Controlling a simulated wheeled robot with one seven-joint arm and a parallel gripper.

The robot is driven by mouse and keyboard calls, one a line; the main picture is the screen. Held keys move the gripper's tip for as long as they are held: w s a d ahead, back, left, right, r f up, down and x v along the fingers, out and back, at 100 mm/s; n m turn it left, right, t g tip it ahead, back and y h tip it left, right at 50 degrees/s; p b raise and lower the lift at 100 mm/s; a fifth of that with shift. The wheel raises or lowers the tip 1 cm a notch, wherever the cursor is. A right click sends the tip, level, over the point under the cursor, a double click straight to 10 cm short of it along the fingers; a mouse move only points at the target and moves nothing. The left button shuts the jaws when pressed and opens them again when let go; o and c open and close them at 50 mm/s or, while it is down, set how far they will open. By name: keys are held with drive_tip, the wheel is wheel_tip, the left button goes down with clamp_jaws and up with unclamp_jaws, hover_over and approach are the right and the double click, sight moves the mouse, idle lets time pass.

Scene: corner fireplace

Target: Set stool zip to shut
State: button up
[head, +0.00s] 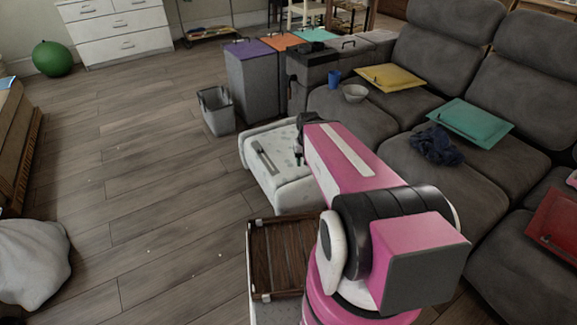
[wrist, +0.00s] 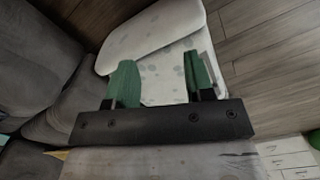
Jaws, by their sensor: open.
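The stool (head: 287,188) is pale with grey spots and stands on the floor left of the sofa. A grey strip (head: 264,160), which looks like the zip, lies on its top near the left side; I cannot tell how far it is open. My gripper (head: 300,135) is over the back part of the stool, right of the strip, and partly hidden by my pink arm. In the wrist view the green fingers of my gripper (wrist: 158,72) are apart and empty, with the stool (wrist: 165,40) beyond them.
A slatted wooden-topped piece (head: 278,255) stands in front of the stool. The grey sofa (head: 415,160) is to the right. A grey bin (head: 217,112) and lidded boxes (head: 250,85) stand behind. The wooden floor at left is largely free.

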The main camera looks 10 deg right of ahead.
drive_tip(key=shift+c, duration=0.3)
drive_tip(key=shift+w, duration=0.25)
drive_tip(key=shift+c, duration=0.9)
drive_tip(key=w+a+f+n+t, duration=0.1)
drive_tip(key=w+a+f, duration=0.4)
drive_tip(key=w, duration=0.7)
drive_tip(key=w+a+f+n+t+y, duration=0.15)
drive_tip(key=w+a+f, duration=0.35)
drive_tip(key=w, duration=0.7)
drive_tip(key=w+a+f+n+t, duration=0.15)
drive_tip(key=w+a+f, duration=0.35)
drive_tip(key=w, duration=0.7)
drive_tip(key=x, duration=1)
drive_tip(key=shift+s+a+f, duration=0.1)
drive_tip(key=shift+c, duration=0.3)
clamp_jaws()
